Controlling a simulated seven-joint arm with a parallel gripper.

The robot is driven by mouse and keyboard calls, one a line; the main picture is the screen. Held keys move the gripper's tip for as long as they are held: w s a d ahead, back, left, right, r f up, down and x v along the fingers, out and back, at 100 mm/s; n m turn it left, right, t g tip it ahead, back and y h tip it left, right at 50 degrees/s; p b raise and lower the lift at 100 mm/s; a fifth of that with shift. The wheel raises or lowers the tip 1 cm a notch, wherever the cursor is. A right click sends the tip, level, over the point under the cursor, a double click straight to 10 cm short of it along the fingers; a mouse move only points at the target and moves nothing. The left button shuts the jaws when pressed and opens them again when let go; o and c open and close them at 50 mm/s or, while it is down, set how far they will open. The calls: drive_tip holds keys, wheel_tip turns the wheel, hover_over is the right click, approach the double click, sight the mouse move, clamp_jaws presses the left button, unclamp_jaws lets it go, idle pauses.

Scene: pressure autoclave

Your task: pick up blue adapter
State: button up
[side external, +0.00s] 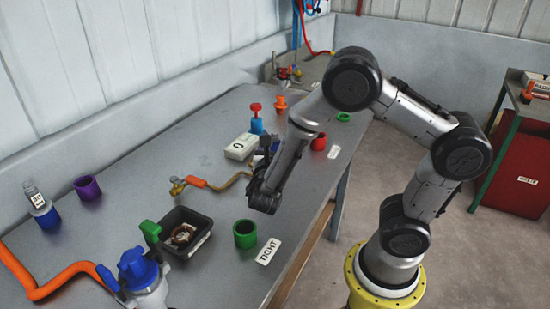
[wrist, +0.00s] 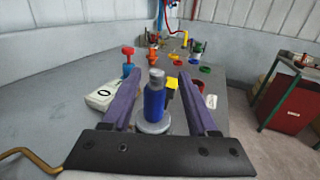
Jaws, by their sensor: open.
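A blue cylinder (wrist: 155,102) with a grey top, which looks like the blue adapter, stands upright on a round grey base in the wrist view. It lies between the two purple-grey fingers of my gripper (wrist: 161,78), with gaps visible on both sides. The fingers are open and point forward past it. A yellow part (wrist: 171,85) shows just right of the cylinder. In the side external view my gripper (side external: 263,162) is low over the middle of the table, and it mostly hides the cylinder.
The white "0" box (side external: 241,146) and a red-topped blue part (side external: 256,121) stand close by. A brass pipe with an orange handle (side external: 194,181) is left of my gripper. A green cup (side external: 245,234), a black tray (side external: 186,215) and a purple cup (side external: 87,188) stand on the table.

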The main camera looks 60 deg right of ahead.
drive_tip(key=shift+x, duration=2.95)
drive_tip(key=shift+w+f, duration=0.15)
drive_tip(key=shift+w, duration=0.05)
drive_tip(key=shift+a, duration=0.1)
clamp_jaws()
